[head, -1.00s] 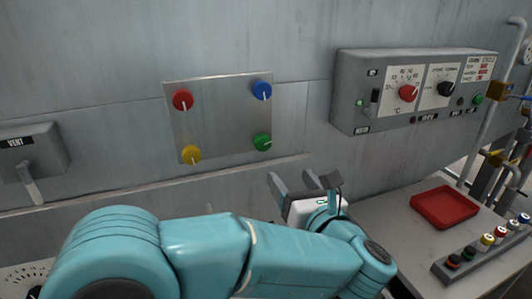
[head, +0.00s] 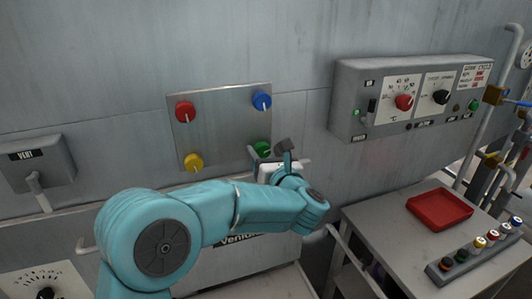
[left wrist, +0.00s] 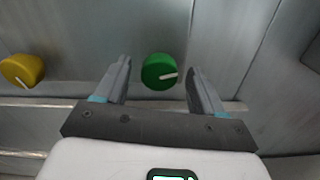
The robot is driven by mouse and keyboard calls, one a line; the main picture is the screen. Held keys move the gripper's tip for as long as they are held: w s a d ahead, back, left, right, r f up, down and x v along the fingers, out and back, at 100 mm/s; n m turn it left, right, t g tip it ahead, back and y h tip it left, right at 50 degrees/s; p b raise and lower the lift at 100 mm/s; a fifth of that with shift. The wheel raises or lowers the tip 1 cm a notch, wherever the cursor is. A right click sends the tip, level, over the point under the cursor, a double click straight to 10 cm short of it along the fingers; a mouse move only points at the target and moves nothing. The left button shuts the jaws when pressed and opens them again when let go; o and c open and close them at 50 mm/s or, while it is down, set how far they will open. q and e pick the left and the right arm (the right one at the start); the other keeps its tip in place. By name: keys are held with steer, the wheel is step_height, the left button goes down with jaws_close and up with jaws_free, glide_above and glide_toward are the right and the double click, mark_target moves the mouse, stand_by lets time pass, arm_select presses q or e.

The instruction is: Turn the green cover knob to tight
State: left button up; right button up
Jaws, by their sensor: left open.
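The green knob (head: 262,149) sits at the lower right corner of a metal cover plate (head: 220,125) on the wall. In the left wrist view the green knob (left wrist: 159,72) shows a white pointer line aimed right and slightly up. My left gripper (head: 268,148) is open in front of it, and partly hides it in the head view. In the left wrist view its two fingers (left wrist: 157,75) stand on either side of the knob, apart from it. I cannot tell the remaining depth. My right gripper is not in view.
The plate also carries a red knob (head: 185,110), a blue knob (head: 262,101) and a yellow knob (head: 194,162). A control box (head: 347,95) is on the wall at right. A red tray (head: 440,225) lies on the table below. A vent lever box (head: 42,163) is at left.

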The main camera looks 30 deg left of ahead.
arm_select(q)
steer(key=c, duration=1.1)
steer(key=shift+o, duration=0.2)
